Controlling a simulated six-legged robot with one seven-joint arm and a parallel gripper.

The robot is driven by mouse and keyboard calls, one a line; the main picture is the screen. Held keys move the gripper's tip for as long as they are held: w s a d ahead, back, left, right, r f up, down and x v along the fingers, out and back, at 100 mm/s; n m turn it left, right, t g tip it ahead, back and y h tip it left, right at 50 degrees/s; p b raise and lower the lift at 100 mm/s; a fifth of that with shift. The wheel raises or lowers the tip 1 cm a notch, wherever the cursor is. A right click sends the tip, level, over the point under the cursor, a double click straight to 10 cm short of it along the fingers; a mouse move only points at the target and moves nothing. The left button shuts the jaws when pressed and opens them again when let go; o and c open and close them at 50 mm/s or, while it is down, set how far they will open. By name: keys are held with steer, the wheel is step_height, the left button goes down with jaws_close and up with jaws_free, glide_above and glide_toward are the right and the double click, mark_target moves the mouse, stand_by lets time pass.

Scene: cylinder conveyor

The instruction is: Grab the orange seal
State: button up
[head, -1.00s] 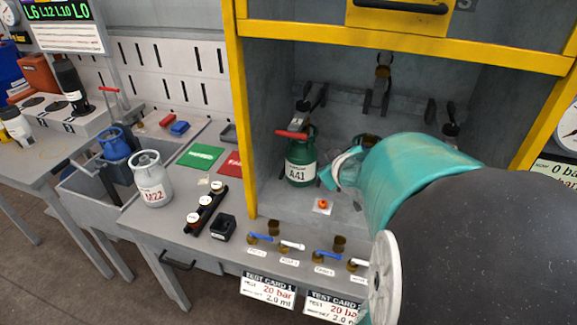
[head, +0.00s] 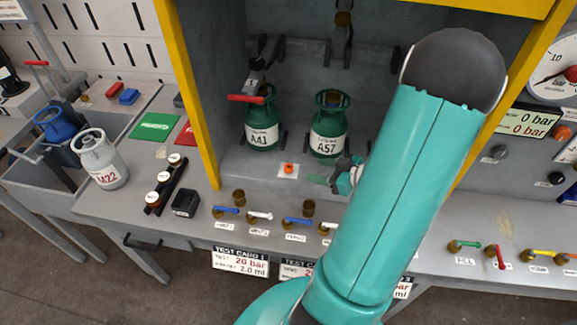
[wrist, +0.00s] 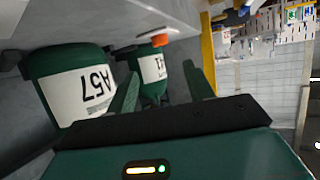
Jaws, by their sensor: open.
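The orange seal (head: 289,168) is a small orange piece on a white square on the cabinet floor, in front of the green cylinders. It also shows in the wrist view (wrist: 160,40), near the top middle, beyond the fingers. My gripper (wrist: 163,82) is open and empty, its two green fingers apart. In the head view my teal arm mostly hides the gripper, with part of it showing right of the seal. The gripper is apart from the seal.
Green cylinder A41 (head: 262,125) stands behind the seal, to the left. Green cylinder A57 (head: 328,130) stands behind it, to the right, close to my gripper. Several small valves (head: 290,221) line the bench front. The yellow cabinet post (head: 190,100) bounds the left side.

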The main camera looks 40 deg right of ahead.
mark_target(291, 168)
steer(key=x, duration=0.4)
steer(key=shift+f+x, duration=0.2)
steer(key=shift+x, duration=1.15)
steer(key=shift+f+x, duration=0.15)
steer(key=shift+x, duration=1.2)
steer(key=shift+s, duration=0.15)
steer(key=c, duration=1.1)
